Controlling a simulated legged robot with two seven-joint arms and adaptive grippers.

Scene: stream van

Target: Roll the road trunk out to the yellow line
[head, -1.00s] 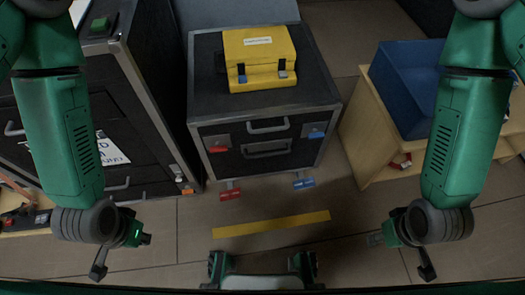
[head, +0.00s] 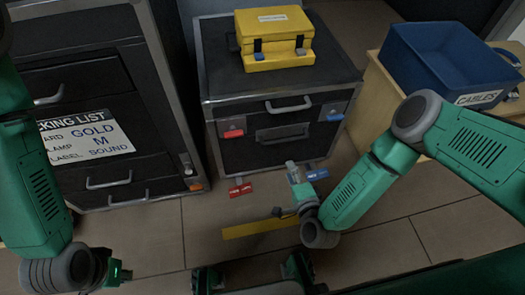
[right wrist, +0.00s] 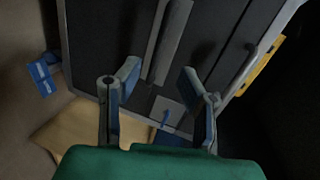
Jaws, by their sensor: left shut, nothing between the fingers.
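The road trunk (head: 220,104) is black with metal edges and stands upright on the floor, with a red latch (head: 233,133) and a blue latch (head: 333,117) on its front. A red pedal (head: 241,190) and a blue pedal (head: 317,174) stick out at its base. The yellow line (head: 245,230) lies on the floor in front, apart from the trunk, its right end hidden by my right arm. My right gripper (head: 296,173) is low before the trunk, near the blue pedal; in the right wrist view (right wrist: 160,70) it is open and empty, facing the trunk front. My left gripper (head: 118,272) is shut and empty, lower left.
A yellow case (head: 272,38) sits on the trunk. A dark drawer cabinet (head: 75,90) with a packing list (head: 85,137) stands close on the left. A wooden unit (head: 375,95) with a blue cables bin (head: 420,65) is on the right. The floor around the line is otherwise clear.

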